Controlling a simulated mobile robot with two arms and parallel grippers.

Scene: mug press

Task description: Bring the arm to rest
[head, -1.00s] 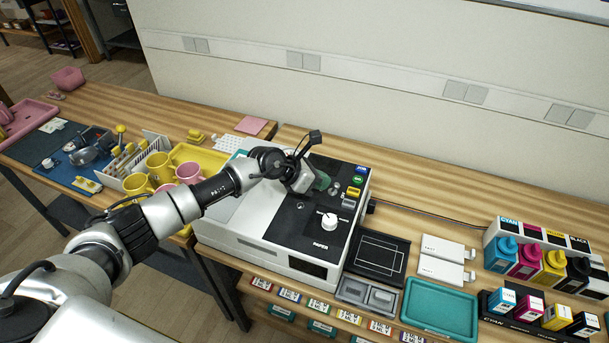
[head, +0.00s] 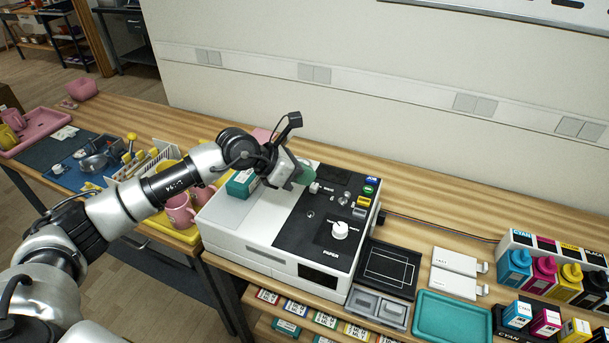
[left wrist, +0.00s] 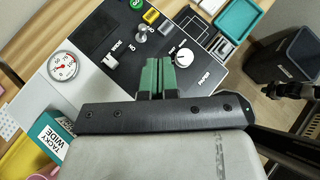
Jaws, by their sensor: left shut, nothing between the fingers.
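My left arm comes in from the left in the head view. Its gripper (head: 304,176) is above the white press machine (head: 238,230) with the black control panel, over the panel's back left part. In the left wrist view the two green fingers (left wrist: 157,78) are side by side and shut, with nothing between them. They are above the panel, which has a white knob (left wrist: 183,57), a green button (left wrist: 136,4) and a yellow one (left wrist: 151,16). A dial gauge (left wrist: 63,66) shows beside the panel. My right gripper is not in view.
A teal box (head: 240,184) sits on the machine's left top, close under my arm. Pink mugs (head: 180,211) stand on a yellow tray at the left. A black tray (head: 388,269), a teal tray (head: 452,318) and ink bottles (head: 543,273) are on the right. The wall is behind.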

